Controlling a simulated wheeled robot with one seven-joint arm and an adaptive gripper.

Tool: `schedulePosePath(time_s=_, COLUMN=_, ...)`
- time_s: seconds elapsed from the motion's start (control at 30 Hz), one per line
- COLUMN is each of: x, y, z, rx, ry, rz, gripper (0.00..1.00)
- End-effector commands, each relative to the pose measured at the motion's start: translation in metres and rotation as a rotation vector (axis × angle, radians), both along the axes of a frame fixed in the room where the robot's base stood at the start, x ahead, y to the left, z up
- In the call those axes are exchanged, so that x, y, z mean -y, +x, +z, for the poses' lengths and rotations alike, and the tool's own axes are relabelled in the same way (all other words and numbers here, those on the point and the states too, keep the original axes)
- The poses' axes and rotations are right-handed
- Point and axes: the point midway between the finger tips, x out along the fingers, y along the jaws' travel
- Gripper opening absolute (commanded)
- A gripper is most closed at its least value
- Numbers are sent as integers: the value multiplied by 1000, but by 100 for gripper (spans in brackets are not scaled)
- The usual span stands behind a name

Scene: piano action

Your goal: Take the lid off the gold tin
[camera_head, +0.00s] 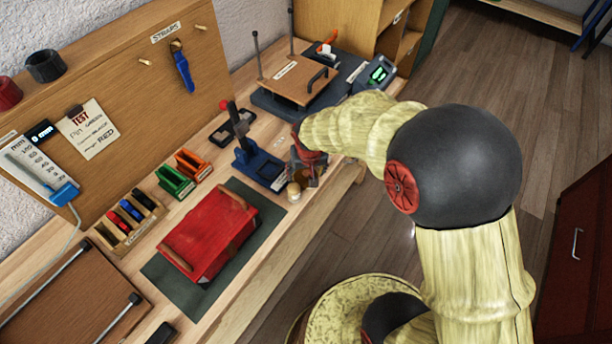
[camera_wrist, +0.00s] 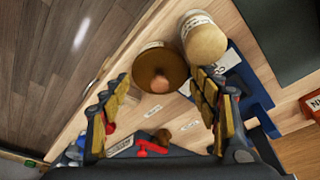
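My gripper (camera_wrist: 160,97) is open, one finger on each side of the picture, with the knob between and a little beyond the fingertips. I see no contact with the lid. In the head view my gripper (camera_head: 307,160) hangs at the bench edge, and I cannot clearly make out the gold tin beneath it.
A paler tin with a white label (camera_wrist: 205,42) stands close beside the gold tin, near the right finger; it shows in the head view (camera_head: 294,192). A blue lever press (camera_head: 257,165) is near. A red case (camera_head: 209,236) lies on a green mat. The bench edge drops to the floor.

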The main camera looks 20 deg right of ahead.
Motion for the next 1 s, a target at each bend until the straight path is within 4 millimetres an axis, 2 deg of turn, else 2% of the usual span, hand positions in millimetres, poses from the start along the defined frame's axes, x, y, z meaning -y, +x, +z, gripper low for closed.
schedulePosePath(time_s=0.37, x=0, y=0, z=0, rx=0, ry=0, rz=0, gripper=38)
schedulePosePath(time_s=0.67, x=0, y=0, z=2, rx=0, ry=0, rz=0, gripper=37)
schedulePosePath(time_s=0.83, x=0, y=0, z=16, rx=1, ry=0, rz=0, gripper=37)
schedulePosePath(time_s=0.97, x=0, y=1, z=35, rx=2, ry=0, rz=0, gripper=37)
schedulePosePath(time_s=1.0, x=0, y=-5, z=41, rx=3, ry=0, rz=0, gripper=37)
